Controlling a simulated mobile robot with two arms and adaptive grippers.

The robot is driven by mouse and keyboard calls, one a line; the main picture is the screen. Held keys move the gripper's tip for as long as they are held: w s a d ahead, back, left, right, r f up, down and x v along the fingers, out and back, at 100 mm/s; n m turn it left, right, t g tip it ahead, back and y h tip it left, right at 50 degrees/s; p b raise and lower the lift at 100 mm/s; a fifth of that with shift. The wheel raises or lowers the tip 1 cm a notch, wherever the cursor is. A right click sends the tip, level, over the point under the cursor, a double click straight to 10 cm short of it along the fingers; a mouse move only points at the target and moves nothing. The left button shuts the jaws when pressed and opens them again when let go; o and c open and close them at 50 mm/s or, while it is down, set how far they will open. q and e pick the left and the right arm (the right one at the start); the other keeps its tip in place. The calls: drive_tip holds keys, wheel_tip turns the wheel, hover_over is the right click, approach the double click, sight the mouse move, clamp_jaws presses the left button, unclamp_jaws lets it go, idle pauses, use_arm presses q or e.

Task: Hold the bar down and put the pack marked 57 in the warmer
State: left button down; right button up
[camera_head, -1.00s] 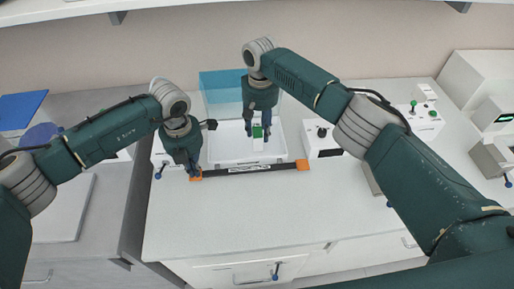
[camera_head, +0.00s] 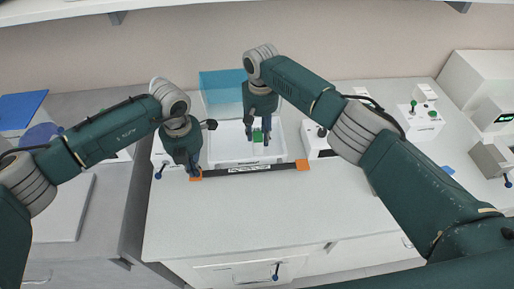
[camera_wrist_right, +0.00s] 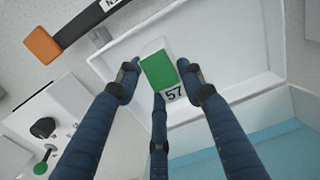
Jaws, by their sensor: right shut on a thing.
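The pack marked 57 (camera_wrist_right: 158,73), white with a green face, is between the fingers of my right gripper (camera_wrist_right: 163,84). In the head view my right gripper (camera_head: 258,137) holds it over or inside the warmer (camera_head: 216,148), a white open tray with a raised clear blue lid (camera_head: 222,84). I cannot tell whether the pack touches the warmer floor. The dark bar (camera_head: 270,167) runs along the warmer's front, with orange ends. My left gripper (camera_head: 193,174) is at the bar's left orange end, fingertips down on or just over it; its jaw opening is unclear.
White boxes with knobs stand left and right of the warmer, the right one (camera_head: 318,140) close to it. A device with green knobs (camera_head: 415,122) stands further right. The counter in front of the bar (camera_head: 250,212) is clear.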

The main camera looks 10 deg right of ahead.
drive_tip(key=o, duration=1.3)
drive_tip(key=shift+c, duration=0.2)
